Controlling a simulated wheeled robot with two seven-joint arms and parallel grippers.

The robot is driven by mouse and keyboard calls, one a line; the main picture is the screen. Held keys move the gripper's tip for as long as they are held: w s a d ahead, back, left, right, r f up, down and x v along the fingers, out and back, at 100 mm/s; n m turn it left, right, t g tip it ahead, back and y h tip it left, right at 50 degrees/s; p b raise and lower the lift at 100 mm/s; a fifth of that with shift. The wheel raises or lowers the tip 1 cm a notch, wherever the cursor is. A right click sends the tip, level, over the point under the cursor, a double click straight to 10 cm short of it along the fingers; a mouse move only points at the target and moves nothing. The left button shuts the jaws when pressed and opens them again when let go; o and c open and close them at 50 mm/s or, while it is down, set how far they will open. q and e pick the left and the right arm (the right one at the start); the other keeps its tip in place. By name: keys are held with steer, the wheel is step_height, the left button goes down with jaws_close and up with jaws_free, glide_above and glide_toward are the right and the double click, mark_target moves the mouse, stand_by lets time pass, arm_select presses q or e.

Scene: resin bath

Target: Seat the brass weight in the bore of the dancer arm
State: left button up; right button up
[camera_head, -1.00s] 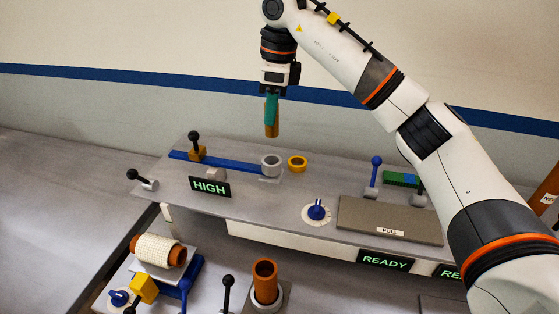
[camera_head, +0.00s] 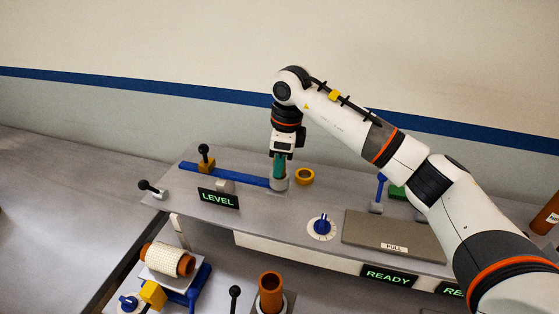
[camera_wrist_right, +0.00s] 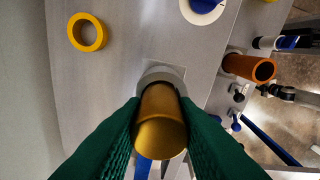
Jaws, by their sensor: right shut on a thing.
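The brass weight (camera_wrist_right: 162,122) is a gold cylinder held between the green fingers of my right gripper (camera_head: 279,165). In the wrist view its far end lies within the outline of the grey ring (camera_wrist_right: 160,76), the bore of the dancer arm. The dancer arm is the blue bar (camera_head: 225,175) on the bench, with its grey ring (camera_head: 279,184) at the right end. In the head view the fingertips are right at the ring and hide most of the weight. How deep the weight sits cannot be told. My left gripper is not in view.
A yellow ring (camera_head: 304,177) lies just right of the bore. The sign in front (camera_head: 219,199) reads LEVEL. A black-knobbed lever (camera_head: 204,158), a blue dial (camera_head: 321,227) and a PULL plate (camera_head: 393,236) are on the same bench.

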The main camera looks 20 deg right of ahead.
steer(key=shift+f, duration=0.2)
steer(key=o, duration=1)
steer(key=shift+r, duration=0.1)
steer(key=shift+r, duration=0.45)
steer(key=r+b, duration=0.1)
steer(key=r, duration=0.2)
steer(key=d+r+b, duration=0.1)
steer(key=r, duration=0.3)
steer(key=r+b, duration=0.1)
steer(key=r, duration=0.3)
steer(key=shift+s+d+r, duration=0.15)
steer(key=shift+s, duration=0.15)
